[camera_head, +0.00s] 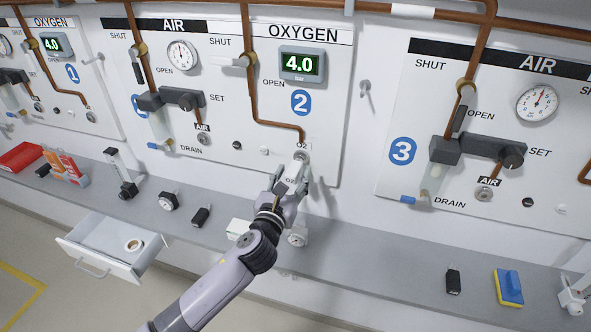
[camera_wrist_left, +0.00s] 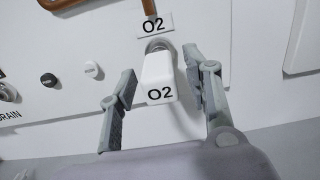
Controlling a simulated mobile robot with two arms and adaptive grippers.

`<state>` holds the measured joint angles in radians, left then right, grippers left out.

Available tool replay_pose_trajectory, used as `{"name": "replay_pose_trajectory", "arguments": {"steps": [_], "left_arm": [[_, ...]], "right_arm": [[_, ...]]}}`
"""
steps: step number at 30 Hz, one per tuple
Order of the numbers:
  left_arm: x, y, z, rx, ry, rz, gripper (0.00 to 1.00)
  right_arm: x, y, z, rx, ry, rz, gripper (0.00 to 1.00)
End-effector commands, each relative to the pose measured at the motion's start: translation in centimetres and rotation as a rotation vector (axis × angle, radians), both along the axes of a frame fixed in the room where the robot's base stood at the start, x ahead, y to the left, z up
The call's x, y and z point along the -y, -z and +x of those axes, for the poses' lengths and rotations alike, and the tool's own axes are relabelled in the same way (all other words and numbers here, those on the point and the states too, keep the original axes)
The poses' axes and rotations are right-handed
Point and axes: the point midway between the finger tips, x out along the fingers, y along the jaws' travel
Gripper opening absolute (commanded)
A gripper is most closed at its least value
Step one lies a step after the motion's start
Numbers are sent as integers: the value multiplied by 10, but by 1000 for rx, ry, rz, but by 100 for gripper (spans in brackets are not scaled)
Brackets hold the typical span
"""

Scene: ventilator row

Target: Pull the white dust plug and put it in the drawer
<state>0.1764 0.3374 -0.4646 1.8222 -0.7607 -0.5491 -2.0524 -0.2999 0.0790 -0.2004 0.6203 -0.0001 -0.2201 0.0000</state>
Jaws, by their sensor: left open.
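The white dust plug (camera_wrist_left: 158,80), a block marked O2, sits at the O2 outlet below the panel 2 pipe; it also shows in the head view (camera_head: 293,173). My left gripper (camera_wrist_left: 162,68) is open, with one finger on each side of the plug. In the wrist view, gaps show between the plug and both fingers. In the head view my left gripper (camera_head: 289,182) partly hides the plug. My right gripper is not in view.
The grey shelf (camera_head: 370,262) runs under the panels. It holds a gauge (camera_head: 168,201), a black item (camera_head: 201,215), a white box (camera_head: 238,229) near my arm, and a blue and yellow block (camera_head: 509,287). A small round white button (camera_wrist_left: 94,70) is left of the plug.

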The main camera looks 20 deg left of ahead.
Motion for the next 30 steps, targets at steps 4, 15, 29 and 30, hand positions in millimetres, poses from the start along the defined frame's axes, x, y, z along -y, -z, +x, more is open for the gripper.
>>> {"name": "replay_pose_trajectory", "arguments": {"steps": [4, 15, 29, 30], "left_arm": [[0, 0, 6, 0, 0, 0, 45], [0, 0, 7, 0, 0, -1, 45], [0, 0, 7, 0, 0, 0, 44], [0, 0, 7, 0, 0, 0, 42]], "right_arm": [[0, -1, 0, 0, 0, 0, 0], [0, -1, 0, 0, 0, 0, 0], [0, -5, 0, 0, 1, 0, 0], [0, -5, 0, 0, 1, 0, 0]]}}
